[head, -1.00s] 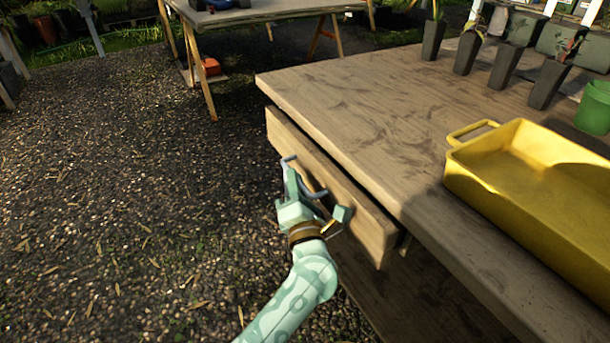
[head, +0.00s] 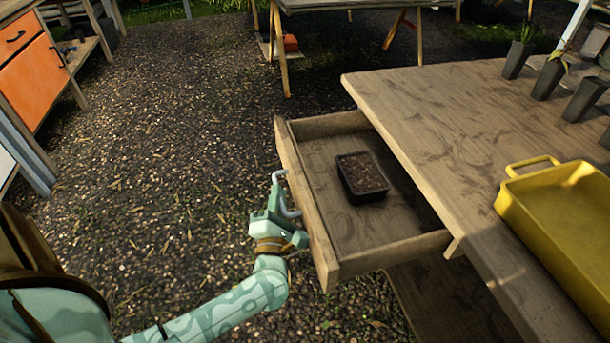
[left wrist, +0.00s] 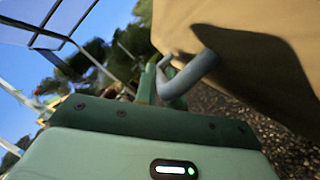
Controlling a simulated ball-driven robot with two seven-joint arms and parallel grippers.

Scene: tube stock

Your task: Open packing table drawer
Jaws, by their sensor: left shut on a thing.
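The packing table (head: 440,115) stands at the right in the head view. Its wooden drawer (head: 345,255) is pulled well out to the left, with its inside showing. A black pot of soil (head: 362,178) sits in the drawer. The grey drawer handle (head: 281,177) is on the drawer's front panel and also shows in the left wrist view (left wrist: 190,74). My left gripper (head: 279,205) is at the front panel, shut on the handle. In the left wrist view the handle runs into the jaws, and the grip is partly hidden. My right gripper is not in view.
A yellow tray (head: 560,215) and several dark pots (head: 550,75) stand on the tabletop. A bench with orange doors (head: 30,80) is at the far left. Another table (head: 330,5) is at the back. The gravel left of the drawer is clear.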

